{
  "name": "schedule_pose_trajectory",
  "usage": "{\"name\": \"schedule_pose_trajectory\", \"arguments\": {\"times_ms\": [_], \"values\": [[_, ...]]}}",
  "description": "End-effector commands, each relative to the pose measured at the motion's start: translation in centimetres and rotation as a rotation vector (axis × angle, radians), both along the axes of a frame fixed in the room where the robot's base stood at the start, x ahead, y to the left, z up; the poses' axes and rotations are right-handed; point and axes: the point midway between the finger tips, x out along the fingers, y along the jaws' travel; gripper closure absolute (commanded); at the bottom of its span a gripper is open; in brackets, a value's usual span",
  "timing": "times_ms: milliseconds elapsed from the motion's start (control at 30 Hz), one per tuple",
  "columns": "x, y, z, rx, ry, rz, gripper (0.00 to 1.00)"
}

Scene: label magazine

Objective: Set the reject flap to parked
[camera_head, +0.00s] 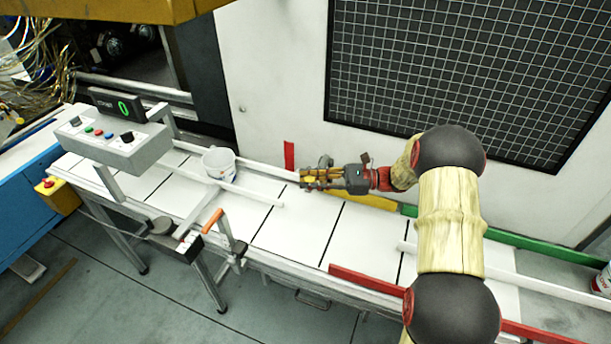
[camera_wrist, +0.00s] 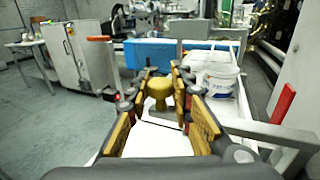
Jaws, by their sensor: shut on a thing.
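My gripper (camera_head: 318,178) is over the far side of the white conveyor, its fingers pointing left in the head view. In the wrist view its fingers (camera_wrist: 165,85) are closed around a yellow knob (camera_wrist: 158,92), which sits between the fingertips. A yellow plate (camera_head: 352,198), which looks like the reject flap, lies under and to the right of my gripper along the conveyor's far edge. My gripper hides part of it, and its join to the knob cannot be made out.
A white bucket (camera_head: 218,160) stands on the conveyor left of my gripper, near white guide rails (camera_head: 240,188). A red upright strip (camera_head: 289,155) is close behind. A control box (camera_head: 118,143) stands at left; an orange-handled lever (camera_head: 212,221) is at the near edge. The middle belt (camera_head: 300,235) is clear.

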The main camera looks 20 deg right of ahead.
Motion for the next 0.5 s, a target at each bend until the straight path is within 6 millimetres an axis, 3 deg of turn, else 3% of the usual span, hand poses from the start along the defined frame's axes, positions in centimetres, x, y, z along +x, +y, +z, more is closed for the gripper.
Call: {"name": "schedule_pose_trajectory", "arguments": {"times_ms": [433, 467, 500], "values": [[-0.22, -0.24, -0.09, 0.0, 0.002, 0.013, 1.0], [-0.22, -0.25, -0.1, 0.0, 0.002, 0.013, 0.77], [-0.22, -0.24, -0.1, 0.0, 0.002, 0.013, 0.75]]}}
